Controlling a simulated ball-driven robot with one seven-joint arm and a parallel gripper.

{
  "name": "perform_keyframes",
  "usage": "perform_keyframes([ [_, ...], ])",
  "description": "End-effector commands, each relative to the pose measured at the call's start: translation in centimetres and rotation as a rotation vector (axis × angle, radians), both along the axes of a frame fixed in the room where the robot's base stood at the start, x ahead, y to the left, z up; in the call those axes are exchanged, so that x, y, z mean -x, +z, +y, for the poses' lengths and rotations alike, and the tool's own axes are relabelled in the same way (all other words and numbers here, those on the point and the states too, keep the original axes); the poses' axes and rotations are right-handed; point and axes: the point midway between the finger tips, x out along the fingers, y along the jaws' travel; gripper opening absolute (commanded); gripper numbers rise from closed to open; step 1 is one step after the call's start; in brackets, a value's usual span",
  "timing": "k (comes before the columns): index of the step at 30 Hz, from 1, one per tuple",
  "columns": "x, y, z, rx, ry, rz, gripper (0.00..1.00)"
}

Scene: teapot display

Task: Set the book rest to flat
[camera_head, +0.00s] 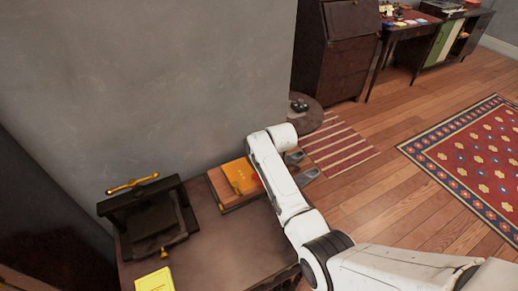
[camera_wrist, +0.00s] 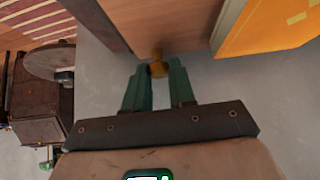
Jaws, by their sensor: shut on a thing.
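The book rest, a low brown wooden stand (camera_head: 222,196), sits at the back of the dark table against the grey wall. An orange book (camera_head: 241,176) lies on it; I cannot tell the rest's exact tilt. In the wrist view, a brown wooden panel (camera_wrist: 150,22) fills the top, with the orange book (camera_wrist: 270,25) at its right. A small brass knob (camera_wrist: 157,69) shows at the panel's edge. My gripper (camera_wrist: 158,76) has its two green fingers on either side of the knob, shut on it. In the head view my arm hides the gripper and knob.
A dark press with a brass handle (camera_head: 132,184) stands on the table's left, and a yellow book (camera_head: 155,281) lies at the front. The middle of the table (camera_head: 225,245) is clear. Grey slippers (camera_head: 307,177) and a striped rug (camera_head: 345,153) lie on the floor beyond.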

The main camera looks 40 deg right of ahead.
Motion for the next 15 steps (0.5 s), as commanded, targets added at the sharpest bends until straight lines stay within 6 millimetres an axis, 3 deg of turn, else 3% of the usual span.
perform_keyframes([
  [2, -0.38, 0.29, 0.02, 0.002, 0.001, -0.013, 0.00],
  [3, -0.38, 0.30, 0.01, 0.002, 0.001, -0.013, 0.27],
  [9, -0.26, 0.19, 0.02, 0.002, 0.001, -0.009, 0.46],
  [15, -0.17, 0.12, 0.01, 0.001, 0.001, -0.006, 0.47],
])
